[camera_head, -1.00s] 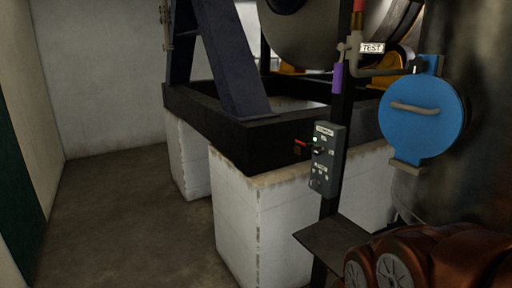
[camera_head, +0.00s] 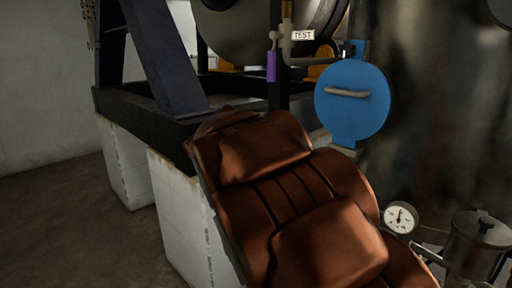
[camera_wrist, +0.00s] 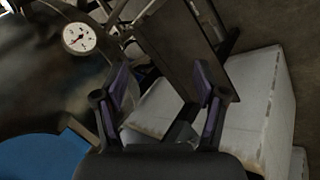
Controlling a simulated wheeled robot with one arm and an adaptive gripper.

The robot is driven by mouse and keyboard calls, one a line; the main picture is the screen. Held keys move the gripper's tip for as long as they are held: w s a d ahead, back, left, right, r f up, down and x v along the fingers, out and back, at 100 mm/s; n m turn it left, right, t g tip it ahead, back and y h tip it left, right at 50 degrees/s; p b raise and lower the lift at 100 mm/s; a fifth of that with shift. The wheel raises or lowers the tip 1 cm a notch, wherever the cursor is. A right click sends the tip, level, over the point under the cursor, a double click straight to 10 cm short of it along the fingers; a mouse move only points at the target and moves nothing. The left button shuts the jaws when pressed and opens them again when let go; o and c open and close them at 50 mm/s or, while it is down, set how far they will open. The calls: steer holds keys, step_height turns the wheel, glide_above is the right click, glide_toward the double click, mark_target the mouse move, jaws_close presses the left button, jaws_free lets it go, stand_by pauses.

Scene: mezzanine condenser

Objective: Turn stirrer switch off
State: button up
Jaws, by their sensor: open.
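The grey control box with the stirrer switch is not visible in the head view now; my brown arm covers the part of the post where it was. My gripper (camera_wrist: 165,92) shows in the wrist view with its two dark, purple-padded fingers apart and nothing held between them. Between and beyond the fingers are a dark flat plate (camera_wrist: 178,45) and a white block (camera_wrist: 262,95). I cannot make out the switch in the wrist view. My gripper is hidden in the head view.
A blue round cover (camera_head: 352,100) with a handle is on the large dark vessel (camera_head: 430,120). A gauge (camera_head: 400,217) and a metal pot (camera_head: 478,245) are at lower right. A TEST label (camera_head: 303,35) and purple-handled valve (camera_head: 271,66) are above. Floor (camera_head: 60,230) at left is clear.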

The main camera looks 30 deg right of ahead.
steer(key=w+d+r+m+t+h+b, duration=0.1)
steer(key=w+d+r+m+h, duration=0.2)
steer(key=w, duration=0.7)
steer(key=w+d+r+h+b, duration=0.25)
steer(key=w+d, duration=0.35)
steer(key=w, duration=0.3)
steer(key=w+a+m+t+h+b, duration=0.25)
steer(key=w+m+t+h, duration=0.2)
steer(key=w, duration=1.45)
steer(key=shift+p+x, duration=1.2)
steer(key=shift+x, duration=2.65)
steer(key=shift+f, duration=0.15)
steer(key=shift+c, duration=0.2)
steer(key=shift+s, duration=0.1)
steer(key=c, duration=1.1)
steer(key=shift+n, duration=0.25)
